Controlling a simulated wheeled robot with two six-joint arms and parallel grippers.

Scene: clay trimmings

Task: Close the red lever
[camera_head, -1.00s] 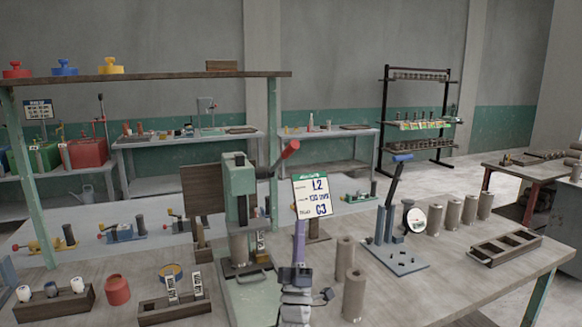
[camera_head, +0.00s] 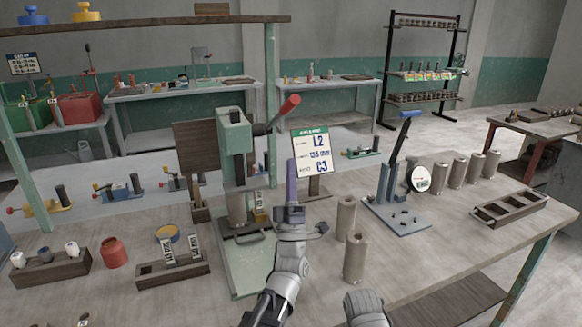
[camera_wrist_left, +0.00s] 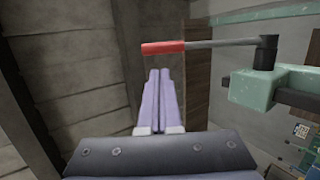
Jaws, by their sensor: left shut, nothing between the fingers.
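The red lever (camera_head: 284,111) is a dark rod with a red grip on the green press, slanting up and to the right from the press head (camera_head: 236,135). In the left wrist view the red grip (camera_wrist_left: 163,47) lies level, just beyond my fingertips, with its rod running right to a dark pivot on a green part. My left gripper (camera_head: 292,165) is shut and empty, its purple fingers upright below the red grip. In the left wrist view the fingers (camera_wrist_left: 159,74) point at the grip, and a small gap seems to separate them. My right gripper is not in view.
A sign card (camera_head: 311,152) stands just right of my fingers. Grey-brown cylinders (camera_head: 355,258) stand to their right. A blue-handled lever stand (camera_head: 397,190) is farther right. A wooden rack (camera_head: 172,271) sits left of the press. The table's right front is clear.

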